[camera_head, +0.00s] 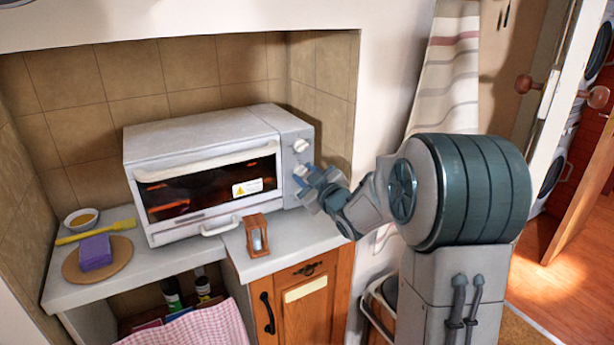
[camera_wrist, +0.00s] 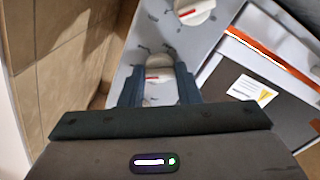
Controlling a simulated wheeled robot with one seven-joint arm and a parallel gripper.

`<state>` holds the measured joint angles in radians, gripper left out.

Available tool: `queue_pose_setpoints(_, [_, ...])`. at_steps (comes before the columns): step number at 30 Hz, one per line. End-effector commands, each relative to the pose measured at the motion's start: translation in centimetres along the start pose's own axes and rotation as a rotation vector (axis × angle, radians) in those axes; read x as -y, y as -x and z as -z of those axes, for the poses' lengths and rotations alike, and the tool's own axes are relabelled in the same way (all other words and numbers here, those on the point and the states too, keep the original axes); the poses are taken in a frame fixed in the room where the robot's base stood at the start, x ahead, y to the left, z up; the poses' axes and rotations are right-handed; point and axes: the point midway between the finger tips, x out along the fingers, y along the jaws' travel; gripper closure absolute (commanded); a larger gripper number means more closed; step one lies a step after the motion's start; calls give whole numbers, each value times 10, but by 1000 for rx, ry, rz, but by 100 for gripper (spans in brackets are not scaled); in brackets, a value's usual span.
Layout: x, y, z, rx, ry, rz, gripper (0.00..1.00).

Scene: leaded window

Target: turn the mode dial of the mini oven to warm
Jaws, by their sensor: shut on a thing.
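The mini oven (camera_head: 205,140) is a white box with a glass door and a grey control panel on its right side. A white upper dial (camera_head: 301,146) is clear of my gripper (camera_head: 310,184). Just below it, another white dial (camera_head: 299,170) is at my fingertips and partly hidden. In the wrist view my gripper (camera_wrist: 160,80) is shut on a white dial (camera_wrist: 158,73) with a red mark, one finger on each side. Another dial (camera_wrist: 195,10) with a red mark shows at the top edge. The dial markings are too small to read.
A wooden hourglass (camera_head: 256,236) stands on the counter before the oven. A purple sponge (camera_head: 95,251) on a round board (camera_head: 75,268), a yellow utensil (camera_head: 95,232) and a small bowl (camera_head: 81,219) are at the left. A tiled wall (camera_head: 325,90) is close on the oven's right.

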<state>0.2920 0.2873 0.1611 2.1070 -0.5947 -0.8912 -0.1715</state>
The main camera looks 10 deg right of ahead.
Motion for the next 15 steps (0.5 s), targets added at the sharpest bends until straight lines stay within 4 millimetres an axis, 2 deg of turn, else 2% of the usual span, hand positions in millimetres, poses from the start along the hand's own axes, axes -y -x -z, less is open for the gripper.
queue_pose_setpoints(2, [0, 0, 0, 0, 0, -1, 93])
queue_pose_setpoints(3, [0, 0, 0, 0, 0, -1, 59])
queue_pose_setpoints(4, [0, 0, 0, 0, 0, -1, 51])
queue_pose_setpoints(5, [0, 0, 0, 0, 0, -1, 48])
queue_pose_setpoints(15, [0, 4, 0, 0, 1, -1, 48])
